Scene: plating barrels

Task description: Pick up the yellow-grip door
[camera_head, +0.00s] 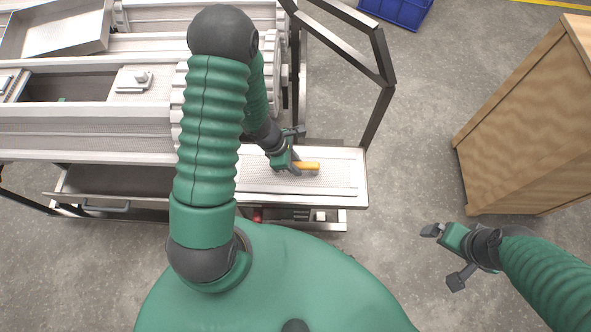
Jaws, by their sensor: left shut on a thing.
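The yellow-grip door (335,181) is a pale perforated panel with a yellow grip (307,166), lying on the light metal shelf at the right end of the plating line. My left gripper (293,164) is shut on the yellow grip. The gripper and forearm hide part of the door, and I cannot tell whether the door is lifted off the shelf. My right gripper (443,257) is at the lower right, above the floor and away from the door. Its fingers are spread wide apart and nothing is between them.
The plating barrel (272,75) and metal frame stand left of and behind the shelf. An upright metal frame (377,115) rises at the shelf's back right. A wooden cabinet (530,125) stands at the right. A blue crate (398,10) is at the back. Floor between shelf and cabinet is clear.

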